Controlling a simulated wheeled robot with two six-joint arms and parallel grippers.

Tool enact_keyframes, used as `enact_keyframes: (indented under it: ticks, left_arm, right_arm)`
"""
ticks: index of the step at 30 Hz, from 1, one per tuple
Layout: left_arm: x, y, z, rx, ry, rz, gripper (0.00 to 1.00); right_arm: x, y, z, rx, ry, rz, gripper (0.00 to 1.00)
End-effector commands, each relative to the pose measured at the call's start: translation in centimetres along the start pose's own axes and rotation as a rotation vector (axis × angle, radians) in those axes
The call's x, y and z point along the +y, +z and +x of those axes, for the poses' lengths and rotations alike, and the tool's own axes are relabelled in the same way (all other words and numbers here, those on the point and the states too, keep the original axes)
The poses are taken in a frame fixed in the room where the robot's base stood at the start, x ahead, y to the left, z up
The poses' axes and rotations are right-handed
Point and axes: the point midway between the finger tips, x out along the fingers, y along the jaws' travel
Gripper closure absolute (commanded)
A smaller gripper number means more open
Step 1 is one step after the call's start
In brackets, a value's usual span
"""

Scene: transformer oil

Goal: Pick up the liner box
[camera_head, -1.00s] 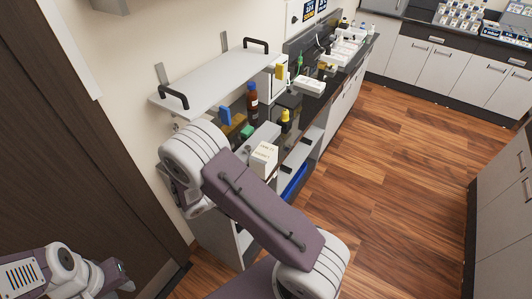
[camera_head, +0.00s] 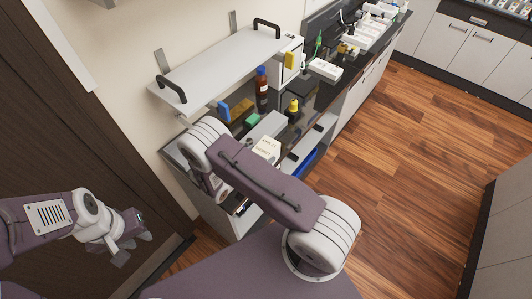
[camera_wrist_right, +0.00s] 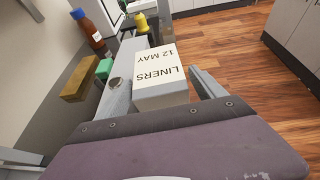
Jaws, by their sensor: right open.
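The right fingers are mostly hidden in the head view. My left gripper (camera_head: 134,247) is at the lower left, far from the box, with its fingers apart and nothing between them.
A light shelf with black handles (camera_head: 217,66) overhangs the counter. The wooden floor (camera_head: 400,170) to the right is clear.

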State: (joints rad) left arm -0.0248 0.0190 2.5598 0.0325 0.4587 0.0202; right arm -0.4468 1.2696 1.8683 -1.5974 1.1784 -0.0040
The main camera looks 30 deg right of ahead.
Motion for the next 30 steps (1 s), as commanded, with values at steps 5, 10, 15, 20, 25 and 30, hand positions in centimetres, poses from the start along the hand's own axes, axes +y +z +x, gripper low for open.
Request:
enact_keyframes:
  ticks: [5,10,15,20,25,30]
  left_arm:
    - [0.0,-0.2,-1.9,0.0,0.0,0.0,0.71]
    - [0.0,-0.2,-2.4,0.0,0.0,0.0,0.71]
    - [0.0,-0.2,-2.2,0.0,0.0,0.0,0.71]
    - [0.0,-0.2,-2.2,0.0,0.0,0.0,0.71]
    - [0.0,-0.2,-2.2,0.0,0.0,0.0,0.71]
    - [0.0,-0.2,-2.2,0.0,0.0,0.0,0.71]
  right_arm:
    - [0.0,-0.2,2.5,0.001,-0.006,0.0,0.21]
    - [0.1,-0.5,4.9,0.0,-0.002,0.001,0.21]
    - [0.2,-0.7,5.2,0.0,-0.001,0.0,0.21]
    - [0.2,-0.7,5.2,0.0,-0.001,0.0,0.46]
    - [0.2,-0.6,5.1,-0.001,0.0,0.001,0.85]
    - [0.2,-0.6,5.1,-0.001,0.0,0.001,0.85]
